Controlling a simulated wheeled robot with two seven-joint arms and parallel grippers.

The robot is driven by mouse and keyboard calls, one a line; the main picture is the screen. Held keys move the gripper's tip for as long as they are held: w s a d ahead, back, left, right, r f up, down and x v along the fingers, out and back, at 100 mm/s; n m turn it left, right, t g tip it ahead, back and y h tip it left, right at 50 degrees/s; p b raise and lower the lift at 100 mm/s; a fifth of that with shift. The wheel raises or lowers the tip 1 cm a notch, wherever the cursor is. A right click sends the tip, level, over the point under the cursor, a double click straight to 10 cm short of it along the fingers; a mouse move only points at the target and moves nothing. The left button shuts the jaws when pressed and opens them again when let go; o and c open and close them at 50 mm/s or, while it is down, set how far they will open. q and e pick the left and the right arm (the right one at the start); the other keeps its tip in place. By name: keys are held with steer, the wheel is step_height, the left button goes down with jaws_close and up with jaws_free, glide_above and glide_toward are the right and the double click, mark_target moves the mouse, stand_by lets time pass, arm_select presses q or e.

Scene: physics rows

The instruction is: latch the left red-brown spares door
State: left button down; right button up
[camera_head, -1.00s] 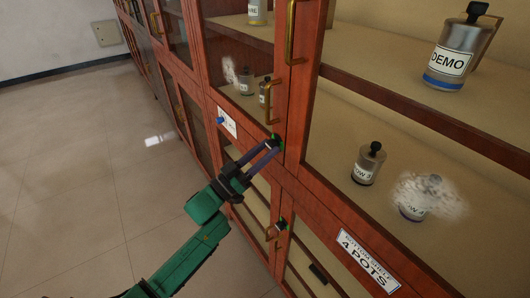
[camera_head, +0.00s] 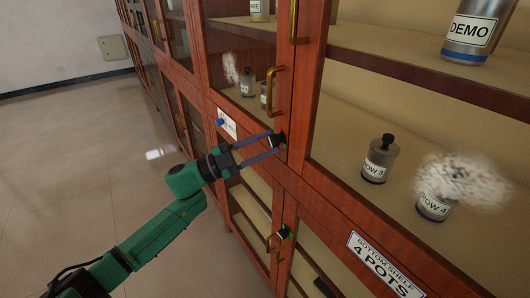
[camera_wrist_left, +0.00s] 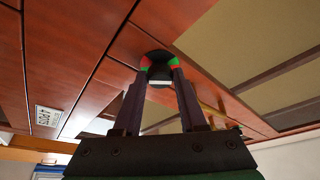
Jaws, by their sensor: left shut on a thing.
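The red-brown cabinet door (camera_head: 286,80) has a glass pane and a brass pull (camera_head: 271,92). It appears flush with the frame. A dark latch knob (camera_wrist_left: 158,56) sits low on the door's edge. My left gripper (camera_head: 277,141) comes from the left and is shut on this knob; the fingers hide much of it in the head view. In the left wrist view the fingertips (camera_wrist_left: 159,68) flank the round black knob, with red and green patches at its sides and a pale bar below. The exact angle of the knob is unclear. My right gripper is not in view.
A second dark knob (camera_head: 284,232) sits on the lower door, near a brass handle (camera_head: 272,243). Labelled pots (camera_head: 380,160) stand on open shelves at the right. A blue knob (camera_head: 220,122) sits beside a white label. The floor (camera_head: 80,160) at the left is clear.

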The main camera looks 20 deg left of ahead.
arm_select(q)
steer(key=m+g, duration=0.1)
steer(key=m, duration=0.1)
steer(key=m+b, duration=0.1)
steer(key=m, duration=0.1)
steer(key=shift+w+a+r+g, duration=0.1)
steer(key=shift+g, duration=0.3)
steer(key=shift+r+m+g+y+b, duration=0.1)
steer(key=shift+m+g+y+b, duration=0.25)
steer(key=shift+m, duration=0.7)
steer(key=shift+r+m+g+y+b, duration=0.1)
steer(key=shift+m+g+y+b, duration=0.2)
steer(key=shift+m, duration=0.75)
steer(key=shift+c, duration=2.3)
jaws_free()
